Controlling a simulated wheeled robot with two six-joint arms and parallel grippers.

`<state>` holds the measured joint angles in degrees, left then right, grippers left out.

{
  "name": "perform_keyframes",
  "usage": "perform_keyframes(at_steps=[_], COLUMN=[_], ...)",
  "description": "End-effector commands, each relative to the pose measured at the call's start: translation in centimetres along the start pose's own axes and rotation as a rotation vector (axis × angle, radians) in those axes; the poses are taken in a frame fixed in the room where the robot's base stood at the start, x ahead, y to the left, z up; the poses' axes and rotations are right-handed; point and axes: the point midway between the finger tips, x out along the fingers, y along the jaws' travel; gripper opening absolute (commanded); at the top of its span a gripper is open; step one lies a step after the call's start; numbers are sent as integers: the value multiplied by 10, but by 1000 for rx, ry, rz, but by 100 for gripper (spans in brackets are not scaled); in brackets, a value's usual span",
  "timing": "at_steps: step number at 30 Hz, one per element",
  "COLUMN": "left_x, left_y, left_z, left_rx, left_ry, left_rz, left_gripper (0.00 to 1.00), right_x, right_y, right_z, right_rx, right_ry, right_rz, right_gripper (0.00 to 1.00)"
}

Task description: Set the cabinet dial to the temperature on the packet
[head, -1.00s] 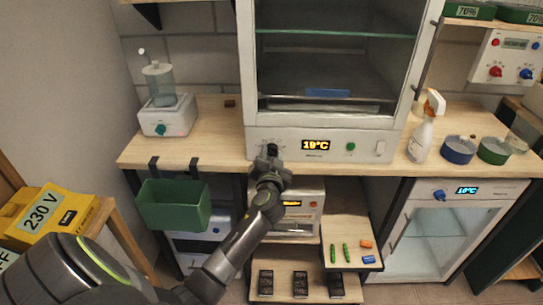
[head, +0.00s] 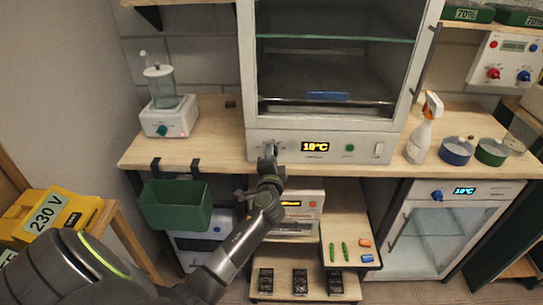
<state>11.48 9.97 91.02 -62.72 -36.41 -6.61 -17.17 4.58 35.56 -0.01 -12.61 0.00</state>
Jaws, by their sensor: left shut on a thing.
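The white cabinet (head: 400,142) with a glass front stands on the wooden bench. Its lit orange display (head: 315,147) seems to read 18°C, though the digits are small. My left gripper (head: 270,153) is at the left end of the cabinet's front panel, shut on the dial there. The gripper hides most of the dial, so its pointer cannot be read. No packet with a readable temperature shows; several dark packs (head: 300,282) lie on the low shelf, their print too small to read. My right gripper is out of view.
A green button (head: 349,147) and a white switch (head: 378,150) sit right of the display. A green bin (head: 175,205) hangs from the bench edge at left. A spray bottle (head: 420,130) stands right of the cabinet. A smaller oven (head: 300,205) is below.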

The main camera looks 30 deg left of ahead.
Motion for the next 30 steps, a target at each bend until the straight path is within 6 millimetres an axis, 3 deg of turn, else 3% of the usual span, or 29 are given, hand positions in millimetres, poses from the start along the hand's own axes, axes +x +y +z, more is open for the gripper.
perform_keyframes(at_steps=[21,22,26,30], left_x=[0,0,0,0], left_y=[-1,-1,-1,-1], left_z=[-1,-1,-1,0], left_rx=[72,72,72,72], left_ry=[2,2,2,1], left_rz=[-3,-3,-2,-1], left_gripper=[11,36,53,55], right_x=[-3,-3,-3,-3], right_y=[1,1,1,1], right_z=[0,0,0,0], right_rx=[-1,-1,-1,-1], right_ry=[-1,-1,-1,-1], right_rz=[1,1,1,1], right_gripper=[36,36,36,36])
